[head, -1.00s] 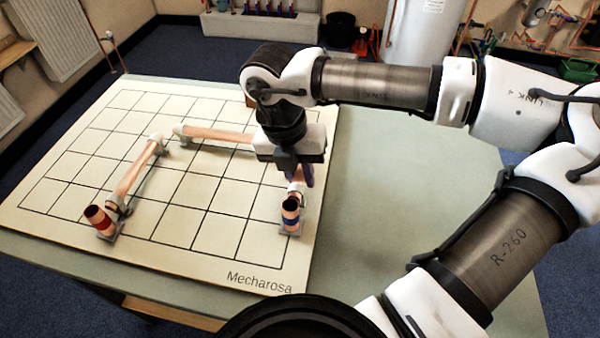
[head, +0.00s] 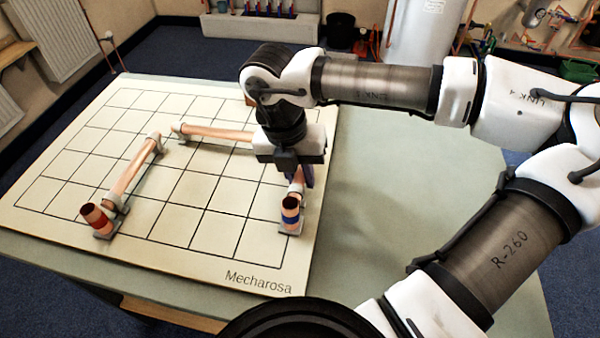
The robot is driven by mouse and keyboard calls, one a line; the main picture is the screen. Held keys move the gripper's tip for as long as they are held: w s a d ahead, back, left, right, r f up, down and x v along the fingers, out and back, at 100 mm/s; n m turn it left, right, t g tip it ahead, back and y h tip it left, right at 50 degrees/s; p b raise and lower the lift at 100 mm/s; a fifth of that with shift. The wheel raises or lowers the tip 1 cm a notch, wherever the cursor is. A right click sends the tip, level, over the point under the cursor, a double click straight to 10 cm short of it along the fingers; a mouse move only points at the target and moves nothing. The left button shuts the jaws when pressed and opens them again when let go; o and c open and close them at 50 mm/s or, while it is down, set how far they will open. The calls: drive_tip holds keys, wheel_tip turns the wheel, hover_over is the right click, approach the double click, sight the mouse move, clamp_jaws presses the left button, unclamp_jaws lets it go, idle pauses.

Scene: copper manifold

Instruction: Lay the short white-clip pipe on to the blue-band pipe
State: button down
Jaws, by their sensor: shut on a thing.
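The blue-band pipe (head: 290,215) is a short copper stub standing upright in a grey holder near the board's front right corner. My gripper (head: 300,178) points down just behind it. It is shut on the short white-clip pipe (head: 297,175), of which only a bit of copper and a white clip (head: 296,188) show. The rest is hidden by the gripper and wrist. The held pipe's near end is close behind the blue-band stub. I cannot tell whether they touch.
The gridded board (head: 205,262) lies on a green table (head: 400,200). Its middle is clear.

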sight(300, 172)
drive_tip(key=shift+f, duration=0.15)
drive_tip(key=c, duration=1.2)
unclamp_jaws()
drive_tip(key=shift+c, duration=0.2)
drive_tip(key=shift+r+p, duration=2.35)
drive_tip(key=shift+r, duration=2.2)
